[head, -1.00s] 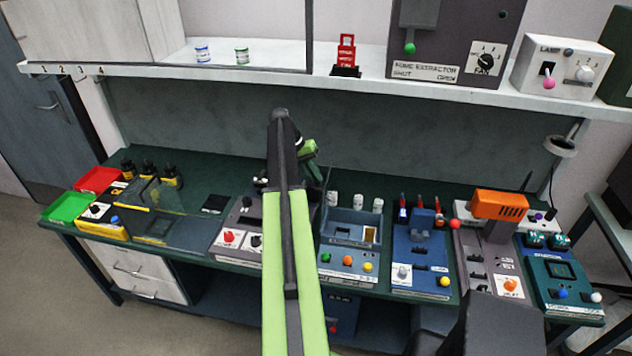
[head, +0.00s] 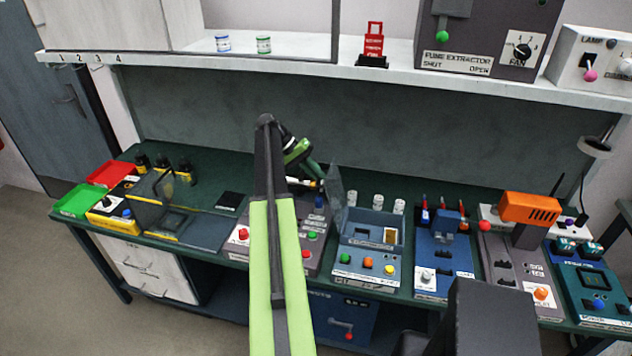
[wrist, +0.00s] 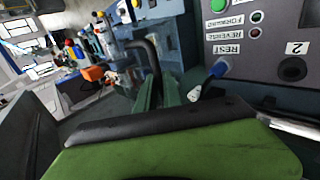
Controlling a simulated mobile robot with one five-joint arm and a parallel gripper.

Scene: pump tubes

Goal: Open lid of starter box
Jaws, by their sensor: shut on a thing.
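A blue-grey box (head: 366,254) with green, orange and yellow buttons stands right of my arm in the head view. I take it as the starter box, but cannot read its label. Its open top shows the inside. A clear lid panel (head: 336,192) stands steeply raised at its left edge. My green and black gripper (head: 321,185) reaches that panel's left side and is shut; the exact contact is too small to see. In the wrist view my fingers (wrist: 160,95) point toward a dark curved handle-like part (wrist: 152,55), whose attachment I cannot tell.
A grey panel (wrist: 265,50) with a blue lever stands close at right in the wrist view. White-capped vials (head: 375,202) stand behind the box. A blue device (head: 443,255) is at its right. A shelf (head: 250,72) runs above the bench.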

